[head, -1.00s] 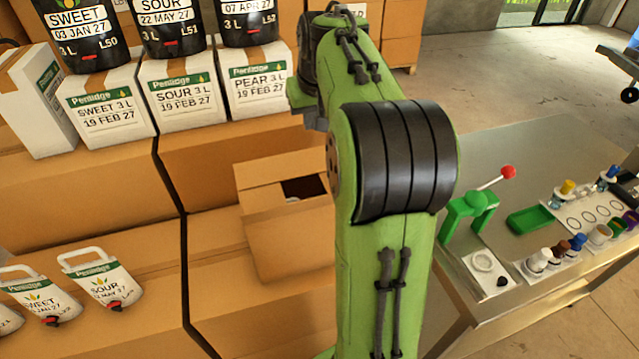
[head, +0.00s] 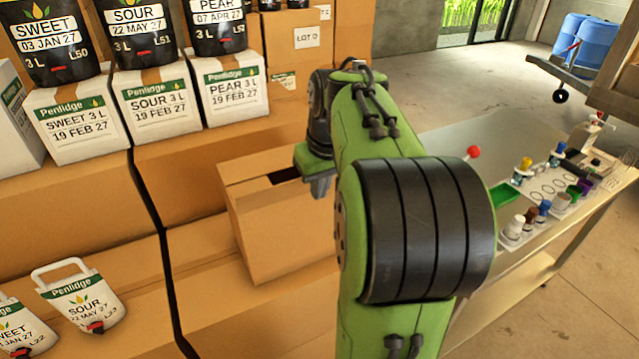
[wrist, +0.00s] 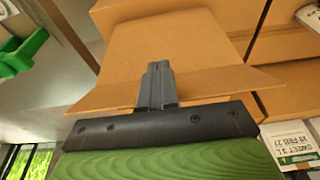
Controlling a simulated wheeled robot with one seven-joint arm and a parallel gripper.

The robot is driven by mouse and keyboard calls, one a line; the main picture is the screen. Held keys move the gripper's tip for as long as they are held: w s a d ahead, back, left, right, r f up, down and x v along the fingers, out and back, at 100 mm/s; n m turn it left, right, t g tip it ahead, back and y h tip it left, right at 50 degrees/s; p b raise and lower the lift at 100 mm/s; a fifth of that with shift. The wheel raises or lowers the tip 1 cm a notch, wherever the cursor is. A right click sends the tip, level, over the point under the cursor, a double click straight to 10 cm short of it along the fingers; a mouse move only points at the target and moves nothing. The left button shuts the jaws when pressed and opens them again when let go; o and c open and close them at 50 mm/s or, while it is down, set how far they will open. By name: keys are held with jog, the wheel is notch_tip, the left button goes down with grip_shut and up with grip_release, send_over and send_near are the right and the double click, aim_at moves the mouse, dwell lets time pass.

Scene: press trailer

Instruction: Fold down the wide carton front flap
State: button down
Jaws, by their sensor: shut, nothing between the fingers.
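The wide carton (head: 285,232) is a plain brown box on the lower brown ledge, left of my arm. A flap (head: 268,163) stands at its top, and a dark opening shows beside it. In the wrist view the carton (wrist: 175,38) fills the upper middle, and a broad flap strip (wrist: 225,83) crosses below it. My gripper (wrist: 158,66) is shut and empty, with its fingers in front of that strip; I cannot tell whether they touch it. In the head view my gripper (head: 319,188) is partly seen over the carton's right top edge, and my arm hides the carton's right side.
White labelled boxes (head: 150,100) with black pouches stand on the upper ledge behind. White pouches (head: 82,298) lie at lower left.

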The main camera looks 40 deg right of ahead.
jog(key=shift+w+d+f+p, duration=0.15)
jog(key=shift+w+d+p, duration=0.2)
jog(key=shift+w, duration=0.5)
jog(key=shift+w+d+f+p, duration=0.15)
jog(key=shift+w+p, duration=0.3)
jog(key=shift+w, duration=0.35)
jog(key=shift+w+d+f+p, duration=0.15)
jog(key=shift+w+d+p, duration=0.2)
jog(key=shift+w, duration=0.5)
jog(key=w+d+f+p, duration=0.2)
jog(key=w+f+p, duration=0.2)
jog(key=w, duration=0.4)
jog(key=shift+w+d, duration=0.2)
jog(key=shift+w, duration=0.15)
jog(key=shift+r+p, duration=0.1)
jog(key=shift+p, duration=0.25)
jog(key=w+d+p+v, duration=0.1)
jog(key=w+p+v, duration=0.2)
jog(key=p+v, duration=0.6)
jog(key=v, duration=0.6)
jog(key=shift+w, duration=0.2)
